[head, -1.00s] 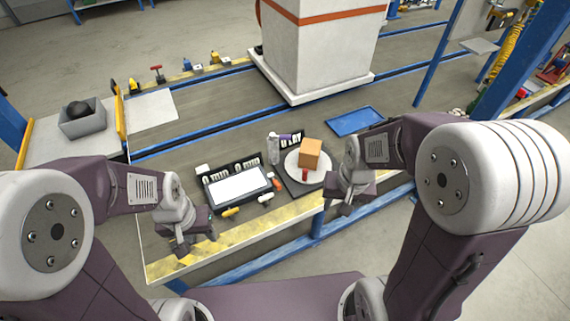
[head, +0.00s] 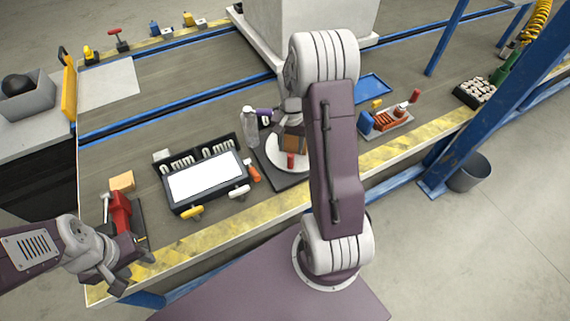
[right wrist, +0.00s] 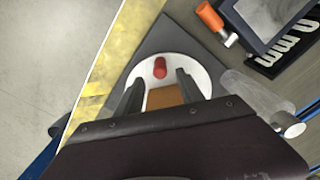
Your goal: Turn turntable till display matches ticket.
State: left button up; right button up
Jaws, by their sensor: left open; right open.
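The turntable (head: 278,160) is a white disc on a dark square base, with a brown block (head: 293,142) and a red peg (head: 291,161) on it. My right gripper (right wrist: 158,84) is open above the disc, its fingers on either side of the block (right wrist: 165,98); contact cannot be told. The peg (right wrist: 160,67) shows just beyond the fingertips. A dark-framed panel with a blank white screen (head: 205,177) lies left of the turntable. White markings (head: 182,166) on its black back strip are unreadable here. I cannot pick out the ticket. My left gripper (head: 132,272) is open near the front left edge.
A clear bottle (head: 250,128) stands behind the turntable. An orange-handled tool (head: 252,170) lies between screen and turntable. A red tool (head: 120,212) and a small tan block (head: 122,182) are at left. A blue tray (head: 372,88) and a grey tray (head: 388,122) lie at right.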

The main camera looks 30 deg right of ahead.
aim_at(291, 161)
notch_tip(291, 161, down, 9)
jog(key=b, duration=0.3)
jog(key=shift+d, duration=0.1)
grip_shut()
dwell(1.4)
